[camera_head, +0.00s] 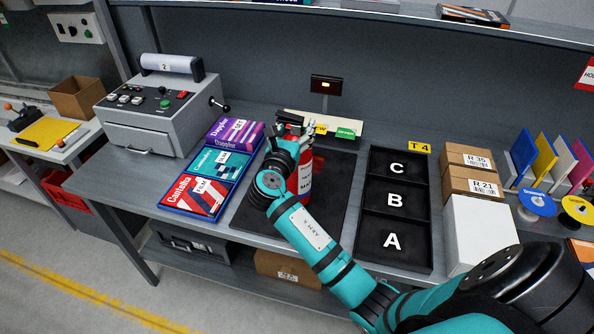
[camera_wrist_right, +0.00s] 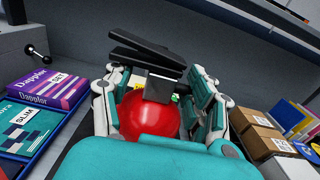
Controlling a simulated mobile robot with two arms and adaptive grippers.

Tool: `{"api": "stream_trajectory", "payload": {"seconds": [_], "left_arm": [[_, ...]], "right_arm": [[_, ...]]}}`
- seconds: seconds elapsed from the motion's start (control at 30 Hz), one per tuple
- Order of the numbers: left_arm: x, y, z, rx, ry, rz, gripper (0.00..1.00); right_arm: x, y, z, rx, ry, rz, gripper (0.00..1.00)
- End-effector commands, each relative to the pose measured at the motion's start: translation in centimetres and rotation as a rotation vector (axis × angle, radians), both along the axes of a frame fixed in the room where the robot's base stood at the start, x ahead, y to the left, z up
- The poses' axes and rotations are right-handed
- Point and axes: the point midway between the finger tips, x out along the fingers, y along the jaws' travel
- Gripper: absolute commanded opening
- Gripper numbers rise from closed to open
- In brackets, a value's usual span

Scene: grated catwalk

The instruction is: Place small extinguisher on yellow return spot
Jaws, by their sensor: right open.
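The small red extinguisher (camera_head: 305,178) stands on a dark mat (camera_head: 338,190) on the grey bench, partly hidden behind my right arm. In the right wrist view, its red body (camera_wrist_right: 150,115) and black top handle (camera_wrist_right: 147,48) show between the fingers. My right gripper (camera_head: 287,132) is open around the extinguisher's upper part; the wrist view shows a finger on each side, and contact cannot be told. No yellow return spot is clearly identifiable; a yellow patch (camera_head: 46,133) lies on the side table at left. My left gripper is not in view.
Boxed packs (camera_head: 203,195) lie left of the mat, beside a grey machine (camera_head: 160,115). A black tray (camera_head: 396,205) marked A, B, C and cardboard boxes (camera_head: 470,182) stand at right. An overhead shelf (camera_head: 380,22) spans the back. A small display (camera_head: 326,85) stands behind the extinguisher.

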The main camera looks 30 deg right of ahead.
Motion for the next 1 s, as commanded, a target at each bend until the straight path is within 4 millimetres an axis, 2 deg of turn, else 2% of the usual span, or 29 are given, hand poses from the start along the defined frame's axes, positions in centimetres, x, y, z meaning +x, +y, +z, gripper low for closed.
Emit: {"api": "stream_trajectory", "payload": {"seconds": [0.3, 0.73, 0.97, 1.0], "left_arm": [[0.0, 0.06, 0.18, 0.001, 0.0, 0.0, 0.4], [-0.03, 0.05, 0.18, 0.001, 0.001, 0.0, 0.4], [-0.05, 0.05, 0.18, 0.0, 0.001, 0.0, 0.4], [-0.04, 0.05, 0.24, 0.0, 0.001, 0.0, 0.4]], "right_arm": [[0.45, -0.58, -0.11, 0.001, 0.001, 0.0, 0.57], [0.44, -0.53, -0.11, 0.001, 0.001, 0.0, 0.02], [0.45, -0.51, -0.12, 0.002, 0.001, 0.001, 0.0], [0.52, -0.53, 0.66, -0.006, -0.013, 0.002, 0.0]]}}
